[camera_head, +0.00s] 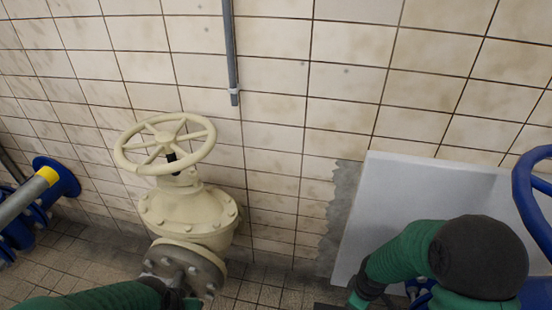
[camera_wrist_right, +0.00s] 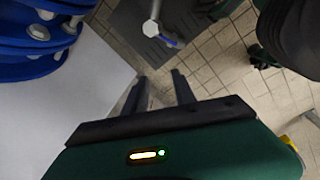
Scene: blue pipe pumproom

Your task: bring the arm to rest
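My right arm comes in at the lower right of the head view, with its green links and dark round joint in front of a pale panel. My right gripper (camera_wrist_right: 160,78) shows in the right wrist view with its two dark fingers apart and nothing between them. Floor tiles and a corner of the pale panel (camera_wrist_right: 70,110) lie beyond the fingers. My left arm enters at the bottom left of the head view. Its dark end, at my left gripper (camera_head: 182,294), is in front of the cream valve's lower flange; its fingers are not clear.
A cream valve (camera_head: 190,215) with a handwheel (camera_head: 130,160) stands by the tiled wall. Blue flanged pipework (camera_head: 60,178) is at the left. A blue wheel (camera_head: 525,200) is at the right edge, near my right arm. A grey conduit (camera_head: 231,50) runs down the wall.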

